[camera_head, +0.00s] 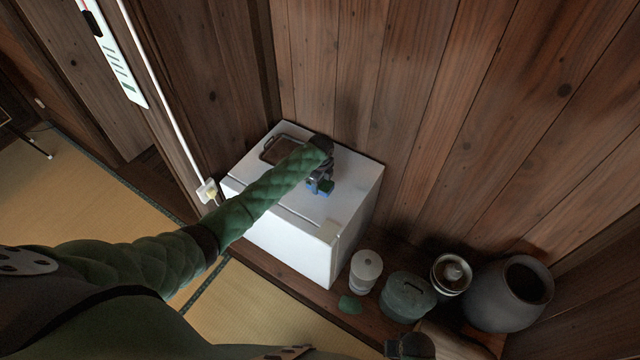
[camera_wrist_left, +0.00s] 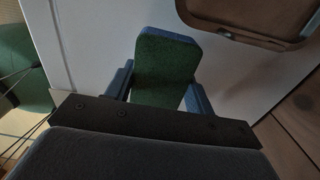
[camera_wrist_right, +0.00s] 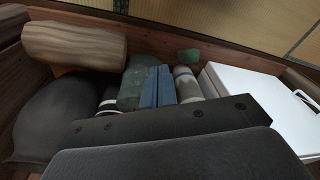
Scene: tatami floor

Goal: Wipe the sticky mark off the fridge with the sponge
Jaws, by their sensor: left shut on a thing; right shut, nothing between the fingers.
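The white fridge (camera_head: 258,238) stands against the wooden wall, and part of it shows at the right of the right wrist view (camera_wrist_right: 262,95). My left gripper (camera_head: 319,187) is over the fridge top, shut on the green sponge (camera_head: 327,186). In the left wrist view the sponge (camera_wrist_left: 165,68) sits between the blue fingers, above the pale fridge surface. I cannot tell whether it touches that surface. I see no sticky mark; my left arm and gripper cover part of the top. My right gripper (camera_wrist_right: 158,87) is shut and empty, away from the fridge.
A brown tray (camera_head: 270,154) lies at the back of the fridge top. Right of the fridge stand a white canister (camera_head: 366,268), a green lidded container (camera_head: 407,297), a metal-rimmed pot (camera_head: 451,274) and a big grey jar (camera_head: 500,300). A small green piece (camera_head: 350,305) lies before them.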

